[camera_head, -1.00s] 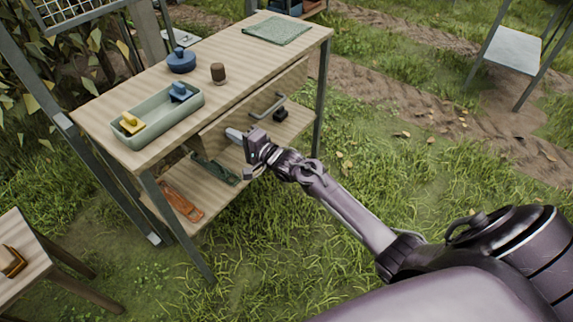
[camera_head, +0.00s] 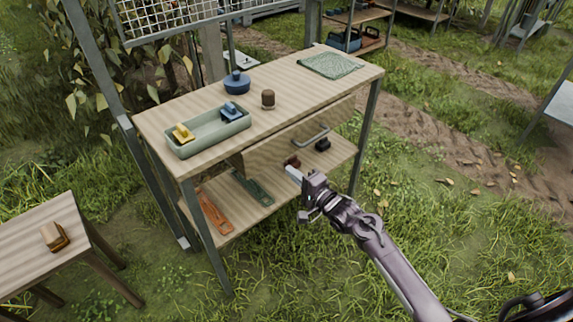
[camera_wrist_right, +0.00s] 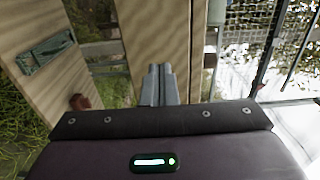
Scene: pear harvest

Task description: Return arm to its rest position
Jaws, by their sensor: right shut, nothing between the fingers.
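My right gripper (camera_head: 292,172) is shut and empty. In the head view it is in front of the wooden workbench, just below the drawer front (camera_head: 280,142), and appears apart from it. The arm reaches in from the lower right. The shut fingers also show in the right wrist view (camera_wrist_right: 158,85), pointing toward wooden boards. My left gripper is not in view.
The workbench top (camera_head: 290,75) holds a green tray (camera_head: 187,152), a blue pot (camera_head: 237,84), a brown cup (camera_head: 268,99) and a green cloth (camera_head: 330,65). Its lower shelf (camera_head: 240,215) holds several items. A small table (camera_head: 35,232) stands left.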

